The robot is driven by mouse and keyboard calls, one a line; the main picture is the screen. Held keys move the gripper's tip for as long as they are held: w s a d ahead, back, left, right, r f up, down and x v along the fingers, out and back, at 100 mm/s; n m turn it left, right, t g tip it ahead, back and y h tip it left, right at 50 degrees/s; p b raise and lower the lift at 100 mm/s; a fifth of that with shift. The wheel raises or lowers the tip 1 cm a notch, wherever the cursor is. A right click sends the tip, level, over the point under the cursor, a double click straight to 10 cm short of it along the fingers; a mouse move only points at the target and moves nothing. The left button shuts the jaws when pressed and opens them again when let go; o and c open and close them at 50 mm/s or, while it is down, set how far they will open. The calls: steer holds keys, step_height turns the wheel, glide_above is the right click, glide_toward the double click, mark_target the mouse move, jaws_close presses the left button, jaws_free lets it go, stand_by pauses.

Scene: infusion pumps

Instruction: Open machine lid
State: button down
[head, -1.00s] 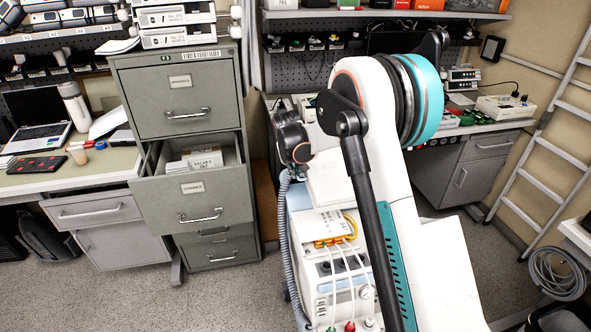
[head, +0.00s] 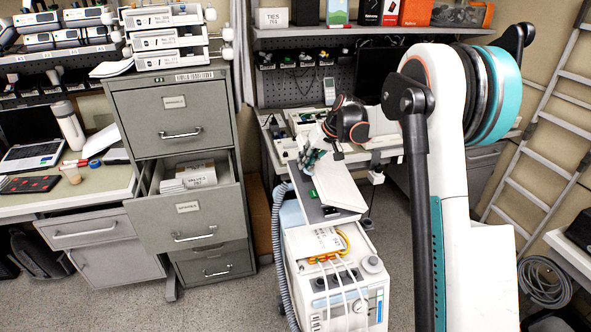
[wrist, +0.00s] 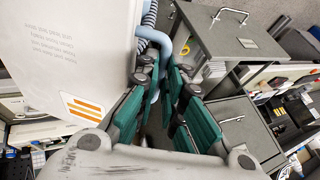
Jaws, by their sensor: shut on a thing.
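The machine (head: 345,285) is a white and light-blue unit with tubes, a gauge and knobs on its front, at the lower middle of the head view. Its white lid (head: 340,186) stands tilted above a dark grey top (head: 322,212). My gripper (head: 317,160) is at the lid's upper left edge and is shut on it; the exact contact is hard to see. In the wrist view the lid (wrist: 70,50), with grey print and orange stripes, fills the upper left. My gripper's green-padded fingers (wrist: 165,90) are close together beside it.
A grey filing cabinet (head: 172,125) with an open drawer (head: 190,200) stands left of the machine. A corrugated hose (head: 280,240) runs along the machine's left side. A workbench is behind, a ladder (head: 545,130) to the right. Grey floor shows between cabinet and machine.

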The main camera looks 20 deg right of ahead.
steer(key=s+d+r+y+p, duration=0.1)
steer(key=d+r, duration=0.3)
steer(key=d, duration=0.5)
steer(key=s+d+r+y+p, duration=0.1)
steer(key=d+r+y, duration=0.1)
steer(key=d, duration=0.7)
steer(key=shift+r+y, duration=0.4)
steer(key=shift+r, duration=0.45)
steer(key=c, duration=2)
jaws_free()
steer(key=shift+w, duration=0.2)
